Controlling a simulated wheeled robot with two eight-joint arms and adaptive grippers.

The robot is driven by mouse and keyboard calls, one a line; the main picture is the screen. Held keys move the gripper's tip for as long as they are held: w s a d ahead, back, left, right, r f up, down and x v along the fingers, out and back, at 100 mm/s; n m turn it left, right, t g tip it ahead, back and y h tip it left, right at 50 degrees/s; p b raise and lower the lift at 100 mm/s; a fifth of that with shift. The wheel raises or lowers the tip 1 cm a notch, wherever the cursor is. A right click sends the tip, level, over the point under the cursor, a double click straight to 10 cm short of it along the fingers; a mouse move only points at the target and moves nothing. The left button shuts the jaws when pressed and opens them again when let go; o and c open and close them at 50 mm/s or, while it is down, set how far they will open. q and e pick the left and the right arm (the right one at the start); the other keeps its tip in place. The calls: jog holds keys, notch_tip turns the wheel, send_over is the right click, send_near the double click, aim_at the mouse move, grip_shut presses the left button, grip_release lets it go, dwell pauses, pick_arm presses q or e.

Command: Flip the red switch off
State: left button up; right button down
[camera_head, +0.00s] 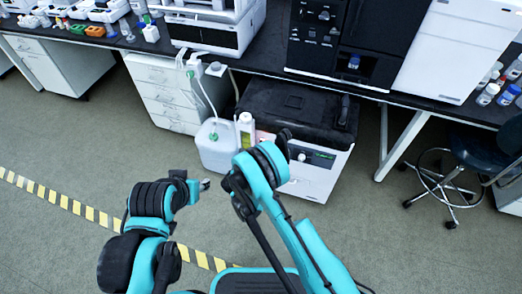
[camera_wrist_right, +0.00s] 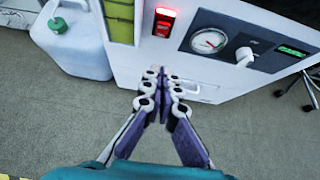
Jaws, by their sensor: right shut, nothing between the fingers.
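The red switch (camera_wrist_right: 163,22) glows on the upper front of a white cabinet (camera_wrist_right: 135,50), left of a round gauge. In the right wrist view my right gripper (camera_wrist_right: 161,72) is shut and empty. Its fingertips lie below the switch in the picture, with a gap between them; I cannot tell the distance in depth. In the head view my right arm (camera_head: 262,172) reaches toward the cabinet (camera_head: 318,182), and the switch and right fingertips are hidden there. My left gripper (camera_head: 204,184) is small and partly seen over the floor, away from the cabinet; its jaws are unclear.
Beside the switch are the gauge (camera_wrist_right: 208,40), a white knob (camera_wrist_right: 245,56) and a green display (camera_wrist_right: 292,51). A white jug (camera_head: 215,146) and a bottle (camera_head: 245,130) stand left of the cabinet. A stool (camera_head: 445,175) is at right. Open floor lies in front.

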jog(key=w+r+x, duration=0.1)
jog(key=r+x, duration=0.1)
jog(key=x, duration=1)
jog(key=shift+w+d, duration=0.4)
jog(key=shift+w, duration=0.25)
